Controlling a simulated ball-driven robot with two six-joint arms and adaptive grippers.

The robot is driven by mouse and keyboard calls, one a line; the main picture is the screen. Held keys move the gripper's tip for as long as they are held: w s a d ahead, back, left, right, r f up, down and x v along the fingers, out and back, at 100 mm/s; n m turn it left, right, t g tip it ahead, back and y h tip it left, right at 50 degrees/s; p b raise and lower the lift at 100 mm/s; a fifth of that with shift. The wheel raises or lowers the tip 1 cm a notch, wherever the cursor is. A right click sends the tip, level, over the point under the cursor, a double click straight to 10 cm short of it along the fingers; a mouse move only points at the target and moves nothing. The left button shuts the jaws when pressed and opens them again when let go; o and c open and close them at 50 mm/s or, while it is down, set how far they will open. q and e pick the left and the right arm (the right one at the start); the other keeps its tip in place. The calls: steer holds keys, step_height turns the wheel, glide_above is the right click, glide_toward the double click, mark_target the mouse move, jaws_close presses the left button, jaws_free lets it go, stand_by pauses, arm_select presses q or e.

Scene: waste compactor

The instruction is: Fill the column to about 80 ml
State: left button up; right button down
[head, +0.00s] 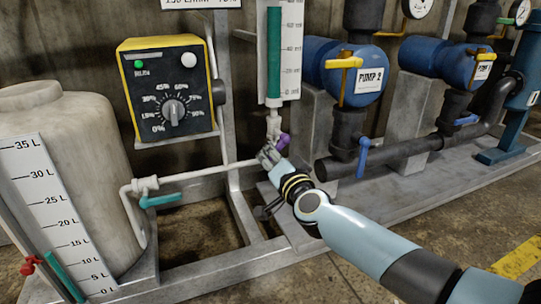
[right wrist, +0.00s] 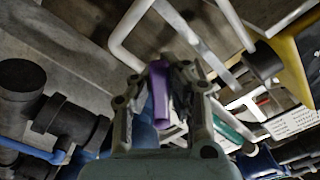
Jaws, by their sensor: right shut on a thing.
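The column (head: 274,55) is a clear tube with green liquid beside a white mL scale (head: 291,50). The green reaches close to the top of the picture, just under the highest visible label, which is cut off and hard to read. Below the column is a white valve fitting with a purple handle (head: 283,141). My right gripper (head: 270,154) is at this handle. In the right wrist view the purple handle (right wrist: 160,95) lies between the fingers, which are shut on it. My left gripper is not in view.
A white pipe with a teal-handled valve (head: 161,200) runs left to a white tank (head: 62,160) with a litre scale. A yellow control box (head: 168,85) with a dial hangs behind. Blue pumps (head: 355,75), dark pipes and a blue lever (head: 362,157) stand to the right.

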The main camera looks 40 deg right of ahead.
steer(key=shift+s+f, duration=0.1)
steer(key=shift+f, duration=0.1)
